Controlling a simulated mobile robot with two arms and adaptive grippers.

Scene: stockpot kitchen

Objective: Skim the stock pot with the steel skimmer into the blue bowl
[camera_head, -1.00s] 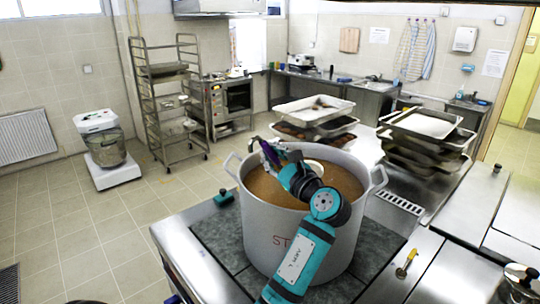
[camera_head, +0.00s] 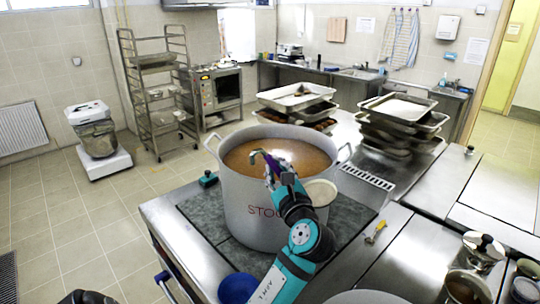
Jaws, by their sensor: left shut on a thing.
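The big grey stock pot (camera_head: 240,218) stands on the dark hob plate, with brown stock (camera_head: 300,150) inside. My left gripper (camera_head: 268,167) is over the pot's front rim. A purple piece shows between its fingers. A pale round disc (camera_head: 321,192), which looks like the head of the steel skimmer, shows just right of the gripper, in front of the pot's right front wall. The skimmer's handle is mostly hidden by my gripper. The blue bowl (camera_head: 238,288) is at the bottom, in front of the pot and left of my arm, partly cut by the frame.
Stacked trays (camera_head: 300,98) and more trays (camera_head: 400,108) stand behind the pot. A yellow-handled tool (camera_head: 376,232) lies on the steel counter at right. Lidded pots (camera_head: 480,255) stand at the lower right. A teal item (camera_head: 208,179) sits by the hob's left corner.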

